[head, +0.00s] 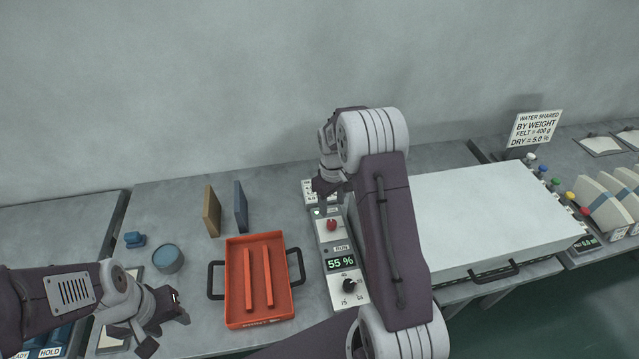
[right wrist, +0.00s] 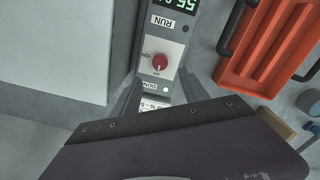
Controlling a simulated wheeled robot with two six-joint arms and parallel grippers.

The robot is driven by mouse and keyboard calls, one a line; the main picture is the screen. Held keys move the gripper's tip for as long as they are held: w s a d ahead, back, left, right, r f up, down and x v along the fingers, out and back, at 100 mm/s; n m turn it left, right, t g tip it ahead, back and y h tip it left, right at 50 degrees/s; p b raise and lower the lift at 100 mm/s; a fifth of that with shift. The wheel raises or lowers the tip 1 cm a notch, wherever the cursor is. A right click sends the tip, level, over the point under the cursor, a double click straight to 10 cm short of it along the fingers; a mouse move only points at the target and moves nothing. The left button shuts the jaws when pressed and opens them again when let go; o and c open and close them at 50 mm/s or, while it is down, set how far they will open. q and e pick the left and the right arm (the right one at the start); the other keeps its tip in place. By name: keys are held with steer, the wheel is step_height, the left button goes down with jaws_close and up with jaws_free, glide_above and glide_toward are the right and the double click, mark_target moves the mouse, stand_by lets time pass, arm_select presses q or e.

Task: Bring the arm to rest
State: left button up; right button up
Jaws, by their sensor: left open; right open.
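My right arm reaches over the control panel (head: 333,252) in the head view. Its gripper (head: 326,190) is near the panel's far end, partly hidden by the wrist. In the right wrist view the gripper (right wrist: 160,92) has its jaws apart on either side of the panel, with nothing held between them. A red knob (right wrist: 160,62) on the panel shows beyond the jaws; it also shows in the head view (head: 331,225), in front of the gripper. My left gripper (head: 168,331) is open and empty at the lower left, beside the orange tray.
The orange tray (head: 232,313) with dividers stands left of the panel. A large white box (head: 490,215) with a front handle stands on the right. A blue round container (head: 168,258), a brown block (head: 211,211) and a blue block (head: 241,207) stand on the left.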

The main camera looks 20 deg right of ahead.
steer(key=shift+a, duration=0.1)
steer(key=s+a+r+n+t, duration=0.1)
steer(key=s+a+r, duration=0.5)
steer(key=a+r, duration=0.3)
steer(key=s+a+f+m, duration=0.2)
steer(key=s+f+m, duration=0.1)
steer(key=s, duration=0.9)
steer(key=shift+s+m+y, duration=0.15)
steer(key=shift+m+y, duration=0.15)
steer(key=shift+m, duration=0.3)
steer(key=shift+s+r, duration=0.1)
steer(key=shift+s, duration=0.05)
